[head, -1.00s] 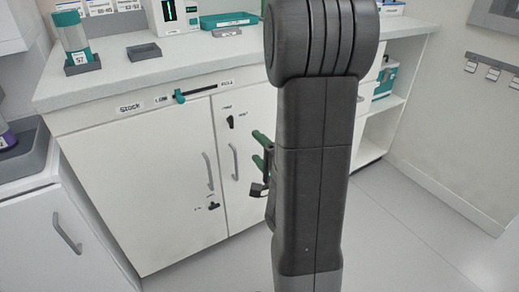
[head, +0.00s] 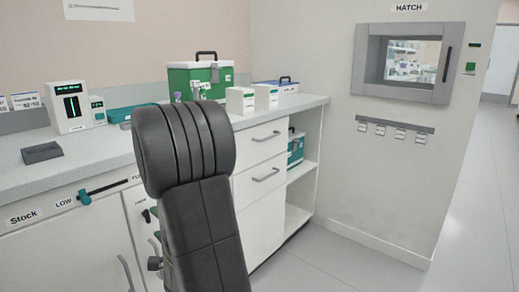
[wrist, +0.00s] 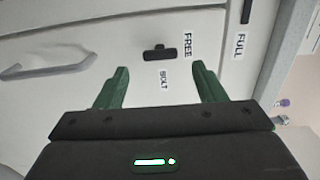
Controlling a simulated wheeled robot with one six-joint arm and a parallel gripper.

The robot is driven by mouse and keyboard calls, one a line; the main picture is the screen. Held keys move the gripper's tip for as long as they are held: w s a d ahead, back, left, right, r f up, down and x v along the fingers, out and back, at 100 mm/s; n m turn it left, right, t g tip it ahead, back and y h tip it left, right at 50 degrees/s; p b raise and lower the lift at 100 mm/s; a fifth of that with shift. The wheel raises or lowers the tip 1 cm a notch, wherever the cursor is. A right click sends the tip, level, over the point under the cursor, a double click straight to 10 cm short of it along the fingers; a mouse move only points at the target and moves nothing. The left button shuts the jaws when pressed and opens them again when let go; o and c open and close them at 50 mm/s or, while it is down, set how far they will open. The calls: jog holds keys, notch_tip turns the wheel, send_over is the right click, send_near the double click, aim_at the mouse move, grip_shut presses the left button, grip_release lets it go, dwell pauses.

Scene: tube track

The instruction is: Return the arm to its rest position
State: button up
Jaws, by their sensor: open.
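My gripper (wrist: 160,86) is open and empty in the wrist view, its two green fingers spread wide apart. It faces a white cabinet door with a black bolt knob (wrist: 160,53) lying between the labels FREE and BOLT. In the head view my dark arm stands up in front of the counter and hides most of the gripper. Only a bit of green finger and a dark part show at the arm's left edge. Whether the fingers touch the door cannot be told.
A counter (head: 90,166) carries a grey holder (head: 42,153), a white device (head: 72,105), a green box (head: 200,80) and white boxes. A slider (head: 84,197) sits on its front edge. A grey door handle (wrist: 45,69) lies left in the wrist view. Open floor and a wall hatch (head: 408,62) are right.

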jog(key=x, duration=0.3)
jog(key=shift+w+a, duration=0.3)
